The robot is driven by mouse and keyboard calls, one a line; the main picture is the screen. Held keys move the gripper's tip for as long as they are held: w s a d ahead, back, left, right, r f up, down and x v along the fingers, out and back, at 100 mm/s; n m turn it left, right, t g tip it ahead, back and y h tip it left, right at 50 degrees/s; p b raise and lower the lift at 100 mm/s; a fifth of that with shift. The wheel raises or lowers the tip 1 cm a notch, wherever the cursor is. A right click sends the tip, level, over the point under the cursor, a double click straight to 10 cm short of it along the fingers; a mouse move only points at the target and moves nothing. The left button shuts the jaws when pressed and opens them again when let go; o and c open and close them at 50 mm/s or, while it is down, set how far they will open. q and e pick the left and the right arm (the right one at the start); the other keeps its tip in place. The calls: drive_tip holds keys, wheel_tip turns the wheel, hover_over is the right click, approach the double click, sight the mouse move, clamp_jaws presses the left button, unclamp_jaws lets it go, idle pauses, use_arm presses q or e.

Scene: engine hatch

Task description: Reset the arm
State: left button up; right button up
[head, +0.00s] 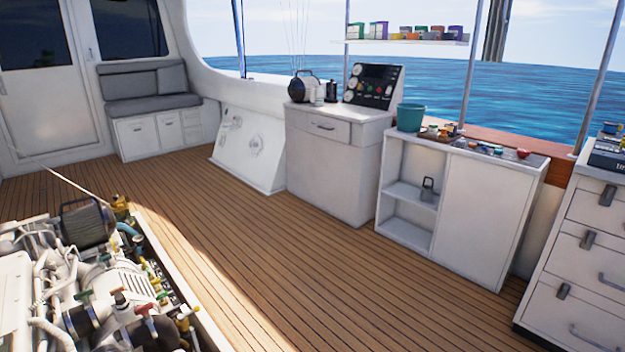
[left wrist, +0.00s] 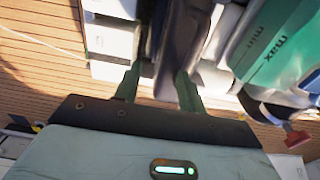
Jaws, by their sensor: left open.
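My left gripper (left wrist: 158,85) shows in the left wrist view with its two green fingers apart. A dark shape stands in line with the gap between the fingers; I cannot tell how far beyond them it lies or whether they touch it. Neither arm shows in the head view, and my right gripper is in no view. The engine (head: 100,285) lies in the open hatch at the lower left of the head view, with several coloured valve handles on it.
A teal container (left wrist: 272,40) marked max and min is close to the right of the left gripper. Wooden deck (head: 260,260) lies clear between the hatch and the white cabinets (head: 335,175). A white drawer unit (head: 575,265) stands at the right, a grey bench (head: 150,105) at the back left.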

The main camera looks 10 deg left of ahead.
use_arm(q)
drive_tip(key=s+d+f+t+h, duration=0.1)
drive_tip(key=s+d+f+h, duration=0.1)
drive_tip(key=s+d+f, duration=0.65)
drive_tip(key=s+d+f+n+t, duration=0.1)
drive_tip(key=s+d+n+t, duration=0.1)
drive_tip(key=s+d, duration=0.45)
drive_tip(key=s+d+f+n+t, duration=0.1)
drive_tip(key=s+d+n, duration=0.15)
drive_tip(key=s, duration=0.75)
drive_tip(key=s+r+n+t, duration=0.15)
drive_tip(key=s+r, duration=0.25)
drive_tip(key=s, duration=0.4)
drive_tip(key=w+r+t+p, duration=0.1)
drive_tip(key=w+r+p, duration=0.1)
drive_tip(key=r+p, duration=0.9)
drive_tip(key=w+r+t+p, duration=0.2)
drive_tip(key=w+r+p, duration=0.1)
drive_tip(key=r+p, duration=0.8)
drive_tip(key=shift+w+d, duration=0.25)
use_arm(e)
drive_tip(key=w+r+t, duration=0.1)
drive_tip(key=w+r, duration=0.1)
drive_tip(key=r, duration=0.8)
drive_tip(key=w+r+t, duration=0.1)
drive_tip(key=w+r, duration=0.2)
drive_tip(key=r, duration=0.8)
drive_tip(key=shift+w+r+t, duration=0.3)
